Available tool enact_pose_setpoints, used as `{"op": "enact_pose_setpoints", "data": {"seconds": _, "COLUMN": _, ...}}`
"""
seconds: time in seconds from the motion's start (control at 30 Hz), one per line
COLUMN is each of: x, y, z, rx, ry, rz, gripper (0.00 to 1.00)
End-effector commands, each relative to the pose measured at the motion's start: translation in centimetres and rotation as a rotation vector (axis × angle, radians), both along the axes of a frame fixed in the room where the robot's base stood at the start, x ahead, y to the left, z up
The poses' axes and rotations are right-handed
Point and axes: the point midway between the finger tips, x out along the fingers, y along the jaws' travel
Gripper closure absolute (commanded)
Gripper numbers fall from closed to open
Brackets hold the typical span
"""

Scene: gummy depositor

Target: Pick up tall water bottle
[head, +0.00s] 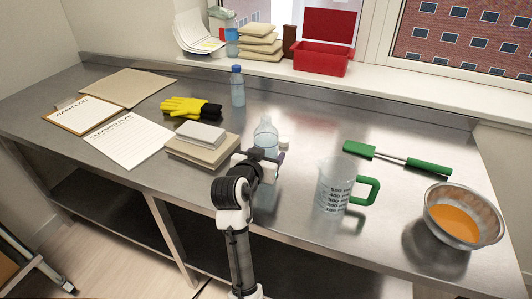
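A tall clear water bottle with a blue cap (238,88) stands upright on the steel counter, near the back edge below the window sill. A second clear, rounded bottle (266,134) stands nearer, in the middle of the counter, with a small white round cap-like piece (284,141) beside it. My gripper (264,157) is right in front of this nearer bottle and overlaps its lower part in the view. The fingers are small and partly hidden, so I cannot tell whether they are open, shut or touching that bottle. The blue-capped bottle is farther back, apart from my gripper.
Stacked boxes (204,148) and yellow-black gloves (190,107) lie left of the bottles. Right are a measuring jug (334,188), a green-handled spatula (398,157) and a bowl of orange liquid (463,216). Another blue bottle (231,42) and a red bin (322,58) stand on the sill.

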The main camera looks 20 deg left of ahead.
Motion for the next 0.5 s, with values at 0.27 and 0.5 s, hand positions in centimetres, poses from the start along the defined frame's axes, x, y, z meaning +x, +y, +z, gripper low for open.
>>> {"op": "enact_pose_setpoints", "data": {"seconds": 0.27, "x": -0.02, "y": 0.02, "z": 0.04, "rx": 0.000, "ry": 0.000, "rz": 0.000, "gripper": 0.76}}
{"op": "enact_pose_setpoints", "data": {"seconds": 0.5, "x": -0.03, "y": 0.01, "z": 0.19, "rx": 0.001, "ry": -0.003, "rz": 0.001, "gripper": 0.77}}
